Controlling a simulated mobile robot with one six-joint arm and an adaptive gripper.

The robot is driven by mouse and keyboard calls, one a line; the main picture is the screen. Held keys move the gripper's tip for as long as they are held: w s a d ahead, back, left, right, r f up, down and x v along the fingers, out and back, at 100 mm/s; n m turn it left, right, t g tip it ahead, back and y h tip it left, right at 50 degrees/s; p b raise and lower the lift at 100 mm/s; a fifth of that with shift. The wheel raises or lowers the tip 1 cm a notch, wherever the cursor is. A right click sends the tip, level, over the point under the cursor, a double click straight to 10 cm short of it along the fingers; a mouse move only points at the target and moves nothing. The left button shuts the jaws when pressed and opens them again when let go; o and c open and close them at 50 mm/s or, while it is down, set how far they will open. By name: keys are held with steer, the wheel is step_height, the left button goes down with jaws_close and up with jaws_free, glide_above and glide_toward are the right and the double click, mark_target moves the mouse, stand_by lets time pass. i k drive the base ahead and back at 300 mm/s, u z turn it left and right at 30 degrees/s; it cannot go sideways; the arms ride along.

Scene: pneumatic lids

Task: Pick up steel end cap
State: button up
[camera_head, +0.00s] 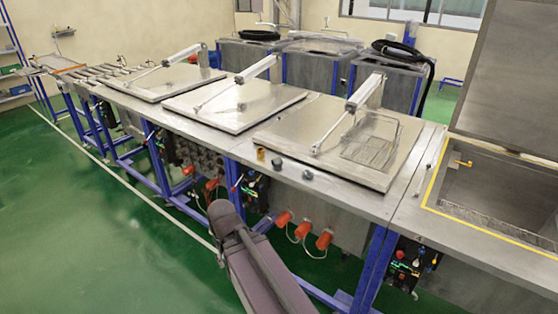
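Three small parts lie near the front edge of the steel bench top, in front of the nearest closed lid. One is a brass-coloured piece (261,154). Two are grey metal pieces, one in the middle (277,163) and one at the right (308,174). Either grey piece could be the steel end cap; they are too small to tell which. My dark arm link rises from the bottom edge, in front of the bench and below these parts. My gripper's fingers do not show.
Three closed lids with pneumatic arms cover the bench; the nearest lid (290,140) carries a wire basket (372,145). At right, an open tank (490,195) has a yellow rim. Orange-capped fittings (284,218) stick out under the bench. Green floor is clear at left.

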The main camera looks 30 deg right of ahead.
mark_target(277, 162)
steer(key=i, duration=0.85)
steer(key=u, duration=0.05)
